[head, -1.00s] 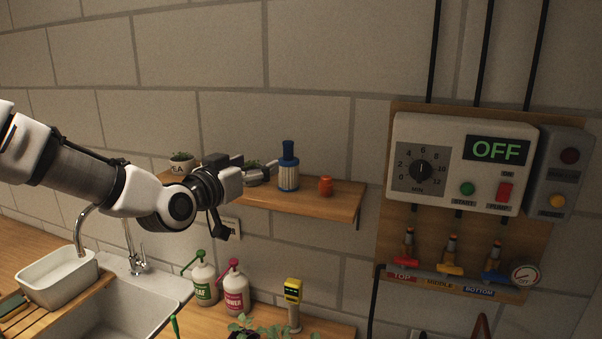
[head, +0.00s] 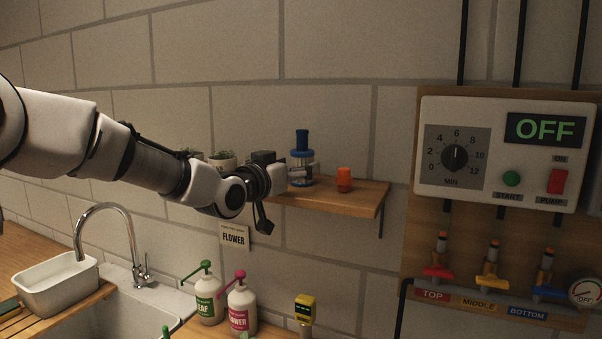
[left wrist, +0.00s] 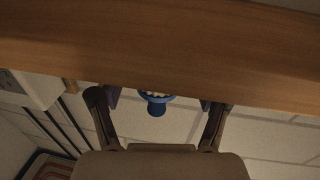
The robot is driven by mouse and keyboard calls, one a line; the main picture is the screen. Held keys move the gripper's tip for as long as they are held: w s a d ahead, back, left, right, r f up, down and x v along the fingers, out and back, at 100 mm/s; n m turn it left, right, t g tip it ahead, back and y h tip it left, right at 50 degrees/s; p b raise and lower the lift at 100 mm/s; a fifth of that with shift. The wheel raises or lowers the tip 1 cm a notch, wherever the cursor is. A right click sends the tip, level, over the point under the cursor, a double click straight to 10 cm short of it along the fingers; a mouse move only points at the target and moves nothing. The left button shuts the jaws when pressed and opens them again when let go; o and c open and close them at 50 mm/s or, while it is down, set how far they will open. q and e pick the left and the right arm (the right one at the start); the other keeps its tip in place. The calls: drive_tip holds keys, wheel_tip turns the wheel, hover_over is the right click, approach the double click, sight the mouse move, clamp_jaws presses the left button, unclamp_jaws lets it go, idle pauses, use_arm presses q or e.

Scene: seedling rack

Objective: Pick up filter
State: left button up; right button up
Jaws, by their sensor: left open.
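The filter, with a blue top (head: 301,144) and a blue base, stands upright on the wooden wall shelf (head: 345,200). In the left wrist view the blue end of the filter (left wrist: 156,108) shows between the two open fingers (left wrist: 160,100), with a gap on each side. The shelf's wood covers the upper part of that view. My right gripper is not in view.
An orange jar (head: 344,179) stands on the shelf just right of the filter. Small potted plants (head: 222,160) stand to the left, partly behind my arm. The control box (head: 500,150) is on the wall at right. Bottles (head: 241,305) and a sink are below.

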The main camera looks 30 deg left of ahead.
sight(296, 166)
use_arm(q)
drive_tip(key=w, duration=0.3)
drive_tip(key=shift+d, duration=0.2)
drive_tip(key=shift+s+a+r, duration=0.1)
drive_tip(key=shift+s+r, duration=0.1)
drive_tip(key=shift+s, duration=0.15)
drive_tip(key=c, duration=1.1)
drive_tip(key=shift+c, duration=0.8)
drive_tip(key=shift+w+f, duration=0.1)
drive_tip(key=shift+w, duration=0.05)
